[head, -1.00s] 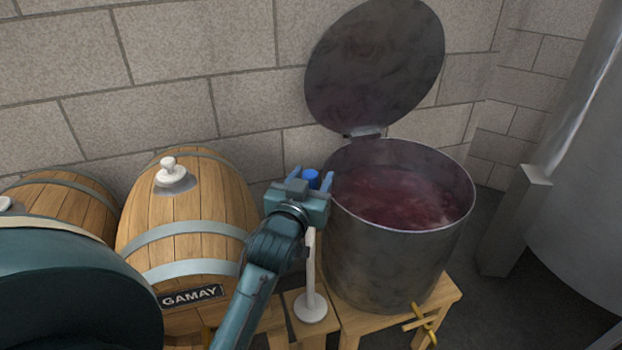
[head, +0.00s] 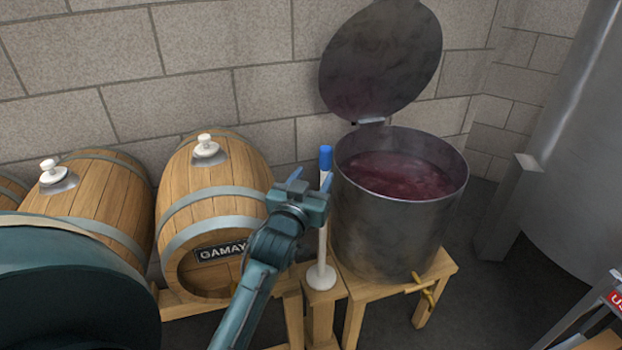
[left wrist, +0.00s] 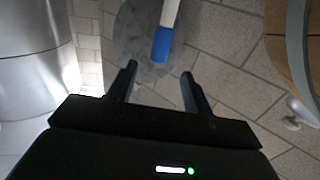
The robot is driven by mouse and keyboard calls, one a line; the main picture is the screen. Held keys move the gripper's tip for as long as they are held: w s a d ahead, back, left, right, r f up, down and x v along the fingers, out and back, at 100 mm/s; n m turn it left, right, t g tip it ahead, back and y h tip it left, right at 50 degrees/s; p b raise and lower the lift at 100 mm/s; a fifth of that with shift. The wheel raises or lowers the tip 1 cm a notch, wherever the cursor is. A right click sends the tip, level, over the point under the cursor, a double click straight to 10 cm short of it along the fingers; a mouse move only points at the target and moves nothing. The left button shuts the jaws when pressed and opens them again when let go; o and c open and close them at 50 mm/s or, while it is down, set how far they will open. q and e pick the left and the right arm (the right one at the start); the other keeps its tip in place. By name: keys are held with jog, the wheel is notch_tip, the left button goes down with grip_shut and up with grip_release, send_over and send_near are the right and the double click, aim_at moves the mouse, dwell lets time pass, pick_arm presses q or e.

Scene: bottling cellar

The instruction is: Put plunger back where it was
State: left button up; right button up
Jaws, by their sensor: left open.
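The plunger has a blue handle (head: 326,158), a white shaft and a round white foot (head: 321,276). It stands upright on a small wooden stand (head: 322,292) beside the steel vat (head: 390,240). My left gripper (head: 311,179) is open and empty, close to the plunger on its near left side, hiding part of the shaft. In the left wrist view, the blue handle end (left wrist: 162,45) lies just ahead of the open fingertips, apart from them. My right gripper is in neither view.
The open vat holds dark red liquid (head: 395,177), its lid (head: 381,62) raised against the wall. Oak barrels with white bungs stand on the left; one is labelled GAMAY (head: 222,251). A brass tap (head: 428,296) sticks out below the vat. A large steel tank (head: 575,150) stands on the right.

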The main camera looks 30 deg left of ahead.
pick_arm(q)
jog(key=s+d+f+m+g+h, duration=0.2)
jog(key=s+d+f+g+h, duration=0.1)
jog(key=s+d+f, duration=0.5)
jog(key=s+d+f+m+g+h, duration=0.3)
jog(key=s+d+f+h, duration=0.2)
jog(key=s+d+f, duration=0.4)
jog(key=s, duration=0.5)
jog(key=shift+d, duration=0.25)
